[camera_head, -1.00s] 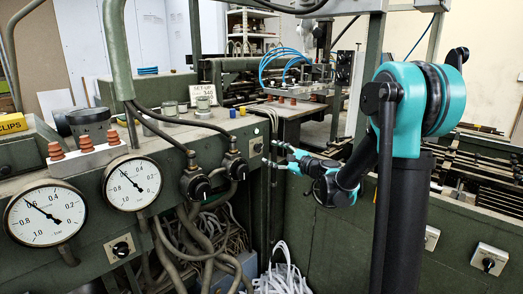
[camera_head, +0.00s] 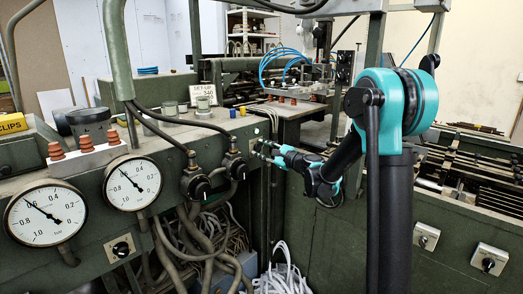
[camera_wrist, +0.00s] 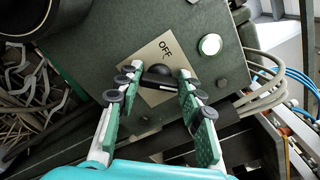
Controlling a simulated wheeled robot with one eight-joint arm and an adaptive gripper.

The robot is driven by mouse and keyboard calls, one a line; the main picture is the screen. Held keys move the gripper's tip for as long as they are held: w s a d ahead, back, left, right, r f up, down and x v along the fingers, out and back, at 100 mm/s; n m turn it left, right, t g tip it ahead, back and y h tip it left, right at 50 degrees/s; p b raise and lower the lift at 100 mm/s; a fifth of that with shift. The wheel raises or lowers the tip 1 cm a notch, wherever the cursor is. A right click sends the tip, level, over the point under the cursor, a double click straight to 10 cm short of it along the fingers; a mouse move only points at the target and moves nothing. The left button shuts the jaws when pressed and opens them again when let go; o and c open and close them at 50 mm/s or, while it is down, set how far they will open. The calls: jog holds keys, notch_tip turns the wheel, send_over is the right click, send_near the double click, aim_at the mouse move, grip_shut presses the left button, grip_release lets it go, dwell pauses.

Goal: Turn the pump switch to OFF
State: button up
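The pump switch is a black rotary knob (camera_wrist: 165,76) on a pale plate (camera_wrist: 150,52) marked OFF, in the middle of the wrist view. The knob's bar lies roughly crosswise between my fingers. My gripper (camera_wrist: 157,78) is open, with one green finger on each side of the knob. The right fingertip overlaps or nearly meets the knob's end; I cannot tell if it touches. In the head view my gripper (camera_head: 262,149) is at the right end of the green panel and largely hides the switch.
A round white lamp or button (camera_wrist: 210,44) sits beside the plate. Left along the panel (camera_head: 85,247) are two pressure gauges (camera_head: 133,183), black knobs with cables (camera_head: 196,186) and another switch (camera_head: 122,249). Two more switches (camera_head: 488,262) are on the right cabinet. Hoses (camera_wrist: 262,98) hang near the gripper.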

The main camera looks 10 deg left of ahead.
jog(key=c, duration=0.5)
jog(key=shift+c, duration=0.2)
jog(key=n, duration=0.3)
jog(key=shift+n, duration=0.4)
jog(key=n, duration=0.4)
jog(key=shift+s+f+n, duration=0.1)
jog(key=shift+f+n, duration=0.1)
jog(key=shift+n, duration=0.1)
jog(key=n, duration=0.4)
jog(key=shift+f+n, duration=0.1)
jog(key=shift+n, duration=0.2)
jog(key=n, duration=0.4)
jog(key=shift+f+n, duration=0.1)
jog(key=shift+n, duration=0.3)
jog(key=o, duration=1.2)
